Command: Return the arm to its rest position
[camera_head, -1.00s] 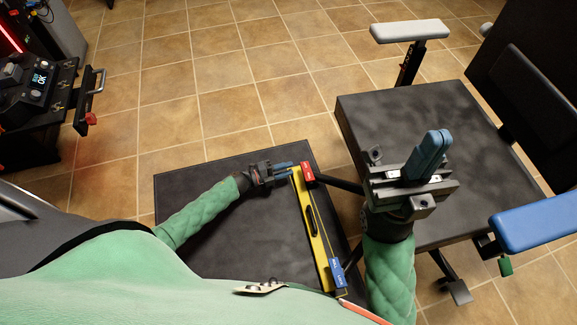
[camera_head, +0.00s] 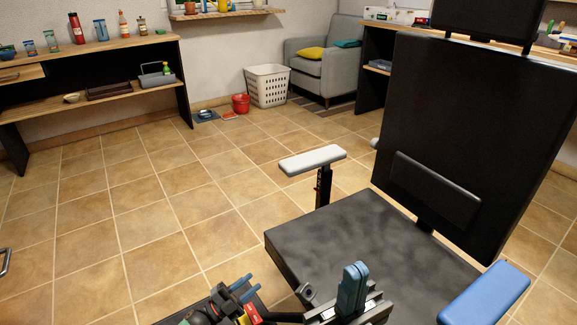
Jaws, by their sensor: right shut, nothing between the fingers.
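My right gripper (camera_head: 352,288) is at the bottom centre, its blue fingers pressed together and pointing up, with nothing between them. It shows in front of the black seat of the chair (camera_head: 350,235). My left gripper (camera_head: 246,287) is to its left at the bottom edge. Its two blue fingers are apart with a gap between them, and I see nothing held. Both arms are mostly cut off by the bottom edge of the view.
The chair has a white armrest (camera_head: 312,160), a blue armrest (camera_head: 484,294) and a tall black backrest (camera_head: 470,130). A red-ended yellow bar (camera_head: 251,315) shows beside my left gripper. Tiled floor (camera_head: 120,220) is open at left. A shelf (camera_head: 90,95), white basket (camera_head: 267,86) and grey armchair (camera_head: 330,65) stand behind.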

